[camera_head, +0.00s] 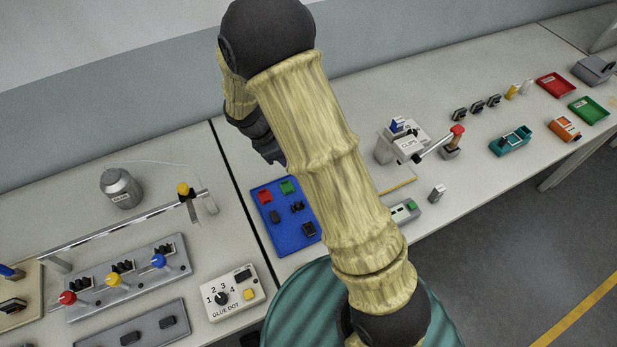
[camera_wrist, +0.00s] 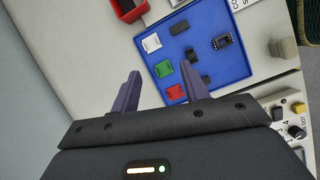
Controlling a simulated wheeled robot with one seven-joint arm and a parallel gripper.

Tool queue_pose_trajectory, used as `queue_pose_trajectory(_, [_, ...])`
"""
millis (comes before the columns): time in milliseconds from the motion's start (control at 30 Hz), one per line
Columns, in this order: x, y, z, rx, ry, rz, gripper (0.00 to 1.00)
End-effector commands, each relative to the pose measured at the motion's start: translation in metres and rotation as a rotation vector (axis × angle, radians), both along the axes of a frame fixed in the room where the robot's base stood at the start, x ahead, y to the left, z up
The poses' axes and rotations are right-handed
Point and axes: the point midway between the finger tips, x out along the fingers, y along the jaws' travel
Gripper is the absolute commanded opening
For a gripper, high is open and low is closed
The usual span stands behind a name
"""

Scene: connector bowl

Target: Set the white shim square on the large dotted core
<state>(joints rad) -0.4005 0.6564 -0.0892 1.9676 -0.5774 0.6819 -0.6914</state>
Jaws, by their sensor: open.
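The white shim (camera_wrist: 152,43) lies flat on the blue tray (camera_wrist: 244,66), in a row with a green square (camera_wrist: 163,69) and a red square (camera_wrist: 174,92). In the head view my arm hides it. Several black parts lie on the tray. One of them, at the tray's right side (camera_wrist: 222,41), has light markings; I cannot tell for sure whether it is the large dotted core. My gripper (camera_wrist: 160,90) is open and empty, its fingers pointing toward the tray's shim side, apart from the shim.
A red container (camera_wrist: 128,7) stands just beyond the tray. The glue dot box (camera_head: 234,291) and a panel with coloured knobs (camera_head: 127,276) stand left of the tray (camera_head: 267,229) in the head view. A clips device (camera_head: 403,143) stands to the right.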

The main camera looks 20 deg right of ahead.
Motion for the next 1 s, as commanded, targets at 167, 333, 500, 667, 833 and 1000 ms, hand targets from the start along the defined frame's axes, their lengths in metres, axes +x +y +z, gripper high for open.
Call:
queue_pose_trajectory(167, [0.021,0.017,-0.019,-0.109,0.069,0.216,0.45])
queue_pose_trajectory(333, [0.025,0.018,-0.021,-0.127,0.080,0.249,0.45])
queue_pose_trajectory(500, [0.024,0.018,-0.021,-0.125,0.078,0.246,0.45])
queue_pose_trajectory(667, [0.025,0.014,-0.028,-0.125,0.081,0.244,0.45])
queue_pose_trajectory(833, [0.026,0.001,-0.049,-0.125,0.083,0.243,0.45])
queue_pose_trajectory(1000, [0.029,-0.011,-0.071,-0.124,0.082,0.243,0.45])
